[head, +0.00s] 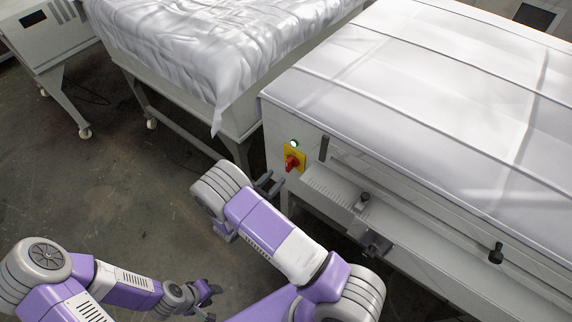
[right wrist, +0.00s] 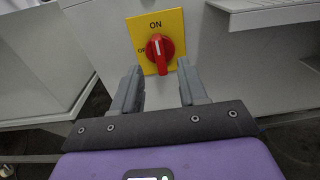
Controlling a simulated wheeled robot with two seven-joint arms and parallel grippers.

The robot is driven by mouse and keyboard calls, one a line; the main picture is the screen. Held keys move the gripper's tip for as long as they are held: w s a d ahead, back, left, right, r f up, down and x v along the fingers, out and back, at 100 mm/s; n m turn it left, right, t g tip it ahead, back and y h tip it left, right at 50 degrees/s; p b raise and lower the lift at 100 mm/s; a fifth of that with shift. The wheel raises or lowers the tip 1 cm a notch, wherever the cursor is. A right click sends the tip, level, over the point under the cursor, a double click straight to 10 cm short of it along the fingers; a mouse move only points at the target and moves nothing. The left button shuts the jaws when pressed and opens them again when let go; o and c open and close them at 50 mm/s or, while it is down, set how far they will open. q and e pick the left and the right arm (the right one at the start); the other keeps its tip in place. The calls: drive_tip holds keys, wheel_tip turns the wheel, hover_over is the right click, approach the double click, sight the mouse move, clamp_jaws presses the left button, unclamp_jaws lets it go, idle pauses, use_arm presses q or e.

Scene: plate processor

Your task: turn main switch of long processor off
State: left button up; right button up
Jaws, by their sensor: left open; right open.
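The main switch is a red knob (right wrist: 160,50) on a yellow plate (right wrist: 174,22), on the end face of the long processor (head: 420,85). In the head view the red knob (head: 291,162) sits below a lit green lamp. In the right wrist view its white mark points up toward ON; the OFF label at left is partly covered. My right gripper (right wrist: 159,68) is open and empty, its fingers just short of the knob, one to each side and slightly below. It also shows in the head view (head: 270,184). My left gripper (head: 208,296) is open, low and away from the processor.
A ledge (head: 335,190) with a rail and black knobs runs along the processor's side, right of the switch. A sheet-covered table (head: 215,50) stands behind to the left, and a grey machine (head: 42,38) at far left. The floor (head: 110,165) at left is clear.

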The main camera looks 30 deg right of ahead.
sight(287, 165)
drive_tip(key=x, duration=0.7)
drive_tip(key=shift+w+d+r+b, duration=0.15)
drive_tip(key=shift+w+b, duration=0.05)
drive_tip(key=shift+b, duration=0.1)
clamp_jaws()
